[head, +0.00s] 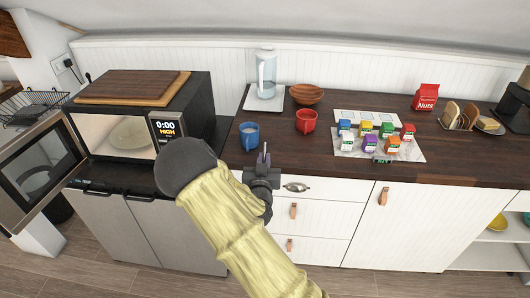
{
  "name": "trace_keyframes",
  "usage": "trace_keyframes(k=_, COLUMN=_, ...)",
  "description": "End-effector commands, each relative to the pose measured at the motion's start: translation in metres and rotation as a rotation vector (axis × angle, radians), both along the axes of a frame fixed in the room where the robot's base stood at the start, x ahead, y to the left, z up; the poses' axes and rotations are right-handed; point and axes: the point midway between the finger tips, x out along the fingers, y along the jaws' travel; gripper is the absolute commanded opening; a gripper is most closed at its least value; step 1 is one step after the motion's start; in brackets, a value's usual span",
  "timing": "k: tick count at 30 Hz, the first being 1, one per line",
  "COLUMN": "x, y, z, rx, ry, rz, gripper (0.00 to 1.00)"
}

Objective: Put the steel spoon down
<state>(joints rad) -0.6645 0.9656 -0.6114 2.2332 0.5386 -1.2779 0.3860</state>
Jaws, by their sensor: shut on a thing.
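My gripper (263,160) is at the front edge of the dark wooden counter (455,168), in front of the blue mug (249,136). Its narrow fingers are shut on a thin grey thing, which I take to be the steel spoon (265,148). Only a sliver of it shows, and I cannot make out its bowl. My gripper and forearm hide part of the counter edge and the drawers. I cannot tell its exact height above the counter.
A red mug (306,121), wooden bowl (306,94) and kettle (266,75) stand behind. Small coloured cartons sit on a marble board (408,151) to the right. The microwave (190,120) at left has its door open. Counter between red mug and board is clear.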

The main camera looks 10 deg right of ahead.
Motion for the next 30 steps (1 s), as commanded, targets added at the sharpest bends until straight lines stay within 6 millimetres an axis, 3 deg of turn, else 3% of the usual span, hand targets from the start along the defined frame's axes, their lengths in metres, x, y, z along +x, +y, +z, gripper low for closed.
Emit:
trace_keyframes(k=11, x=-0.016, y=0.001, z=-0.055, rx=-0.009, ry=0.002, rz=0.057, gripper=0.0)
trace_keyframes(k=24, x=-0.068, y=-0.001, z=-0.155, rx=-0.008, ry=0.003, rz=0.234, gripper=0.0)
trace_keyframes(k=30, x=-0.086, y=-0.003, z=-0.177, rx=0.0, ry=0.005, rz=0.295, gripper=0.0)
